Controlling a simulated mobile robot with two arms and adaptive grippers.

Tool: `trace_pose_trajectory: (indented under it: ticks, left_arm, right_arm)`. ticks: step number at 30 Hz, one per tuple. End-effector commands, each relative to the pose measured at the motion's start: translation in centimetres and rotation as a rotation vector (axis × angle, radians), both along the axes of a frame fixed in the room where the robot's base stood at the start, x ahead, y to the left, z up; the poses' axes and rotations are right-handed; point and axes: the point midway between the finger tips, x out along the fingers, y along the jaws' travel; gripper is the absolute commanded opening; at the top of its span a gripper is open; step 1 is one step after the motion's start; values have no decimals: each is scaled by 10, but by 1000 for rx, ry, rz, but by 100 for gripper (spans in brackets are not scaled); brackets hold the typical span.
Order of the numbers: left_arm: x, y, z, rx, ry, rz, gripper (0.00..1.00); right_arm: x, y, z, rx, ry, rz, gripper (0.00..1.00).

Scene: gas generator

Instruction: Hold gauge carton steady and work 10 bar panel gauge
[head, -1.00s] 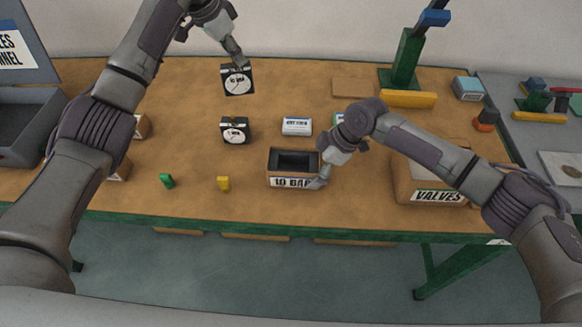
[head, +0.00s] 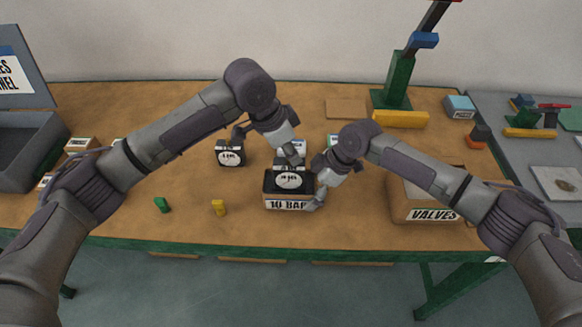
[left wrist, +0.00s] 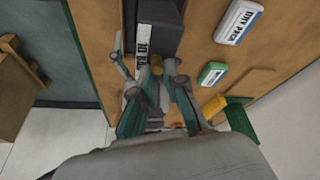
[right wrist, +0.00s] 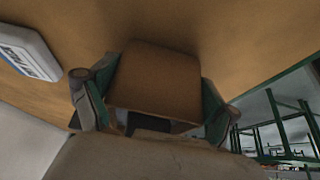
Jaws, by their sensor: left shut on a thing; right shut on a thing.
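The 10 bar gauge carton (head: 287,204) stands upright and open-topped near the table's front edge. My right gripper (head: 317,190) is shut on its right side; the right wrist view shows the brown carton (right wrist: 155,80) between the fingers. My left gripper (head: 293,160) is shut on the black, white-faced panel gauge (head: 290,181). The gauge is upright at the carton's opening, its dial facing front. I cannot tell how deep it sits. In the left wrist view the carton's label (left wrist: 143,42) shows just beyond the fingers.
A second gauge (head: 230,156) stands behind left. A white box (head: 297,147) and a green box (head: 333,141) are behind my grippers. A green block (head: 161,205) and a yellow block (head: 219,208) lie left of the carton. The VALVES box (head: 430,207) stands right.

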Motion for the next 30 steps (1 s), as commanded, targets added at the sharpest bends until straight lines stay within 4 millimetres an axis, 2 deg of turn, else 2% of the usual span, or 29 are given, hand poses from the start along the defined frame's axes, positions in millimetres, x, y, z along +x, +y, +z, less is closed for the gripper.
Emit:
trace_pose_trajectory:
  ticks: [3, 7, 20, 21, 25, 30]
  left_arm:
    - [0, 1, -21, 0, 2, 1, 0]
    - [0, 0, -38, -1, 0, 0, 0]
    - [1, 0, -46, 0, -1, 0, 0]
    - [1, 0, -46, -1, -1, 1, 15]
    - [1, 0, -46, 0, -1, 0, 36]
    - [1, 0, -46, 0, -1, 0, 36]
  right_arm:
    - [-1, 0, -1, 0, 2, 1, 68]
    - [-1, 1, 0, 1, 2, 1, 68]
    - [-1, 1, 0, 1, 2, 1, 68]
    - [-1, 1, -1, 1, 2, 1, 68]
    - [-1, 1, -1, 1, 2, 1, 68]
    - [-1, 1, 0, 1, 2, 1, 68]
